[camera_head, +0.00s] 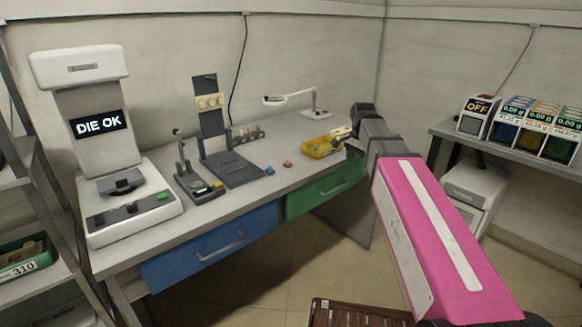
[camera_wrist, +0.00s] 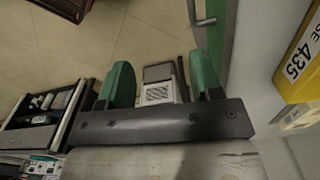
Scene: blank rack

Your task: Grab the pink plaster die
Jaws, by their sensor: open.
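The pink die (camera_head: 287,163) is a small block on the grey workbench (camera_head: 240,193), just right of a small blue die (camera_head: 270,171). It does not show in the wrist view. My gripper's green fingers are spread apart in the wrist view (camera_wrist: 161,78), with nothing held between them. In the head view my arm's end is at the bench's right end, right of the pink die and apart from it. The fingertips are hard to make out there.
A yellow bin (camera_head: 318,148) stands by my arm's end and shows in the wrist view (camera_wrist: 298,62). A desk lamp (camera_head: 290,99), a dark stand (camera_head: 231,168) and a white "DIE OK" machine (camera_head: 92,150) stand on the bench. Green (camera_head: 322,190) and blue (camera_head: 205,250) drawers are below.

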